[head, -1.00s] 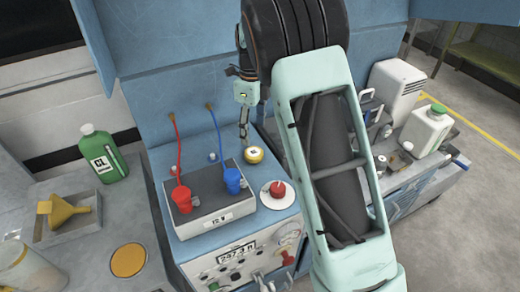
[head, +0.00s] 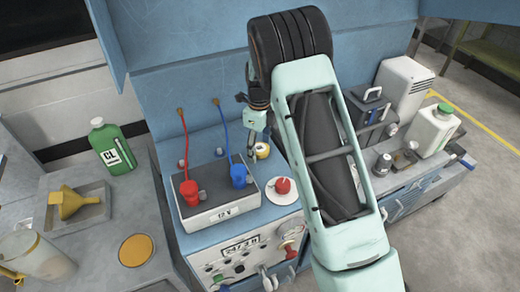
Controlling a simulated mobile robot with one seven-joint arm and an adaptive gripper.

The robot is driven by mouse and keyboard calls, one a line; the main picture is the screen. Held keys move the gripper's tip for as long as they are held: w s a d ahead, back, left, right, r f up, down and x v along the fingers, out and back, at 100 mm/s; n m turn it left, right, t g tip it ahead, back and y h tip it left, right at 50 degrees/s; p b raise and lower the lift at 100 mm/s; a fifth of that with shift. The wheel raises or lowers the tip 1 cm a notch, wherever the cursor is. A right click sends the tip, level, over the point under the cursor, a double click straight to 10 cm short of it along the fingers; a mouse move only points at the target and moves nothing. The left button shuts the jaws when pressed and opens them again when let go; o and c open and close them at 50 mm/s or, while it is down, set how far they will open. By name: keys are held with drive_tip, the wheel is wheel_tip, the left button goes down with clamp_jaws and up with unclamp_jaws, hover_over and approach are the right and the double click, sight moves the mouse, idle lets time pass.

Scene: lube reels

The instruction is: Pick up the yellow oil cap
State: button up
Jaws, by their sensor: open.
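The yellow oil cap (head: 263,151) is small and round with a pale top. It sits on the blue bench top behind the red knob on its white disc. My gripper (head: 252,147) points down just left of the cap, with its fingers partly overlapping the cap's left side in the head view. The gripper is open and holds nothing that I can see. I cannot tell whether a finger touches the cap.
A grey 12 V box (head: 225,210) with red and blue clamps is in front left. The red knob (head: 283,186) is close in front. A green bottle (head: 110,148), yellow funnel (head: 75,203) and yellow disc (head: 135,250) are at left. A white jug (head: 433,130) is at right.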

drive_tip(key=c, duration=1.2)
drive_tip(key=shift+r, duration=0.1)
drive_tip(key=shift+c, duration=0.2)
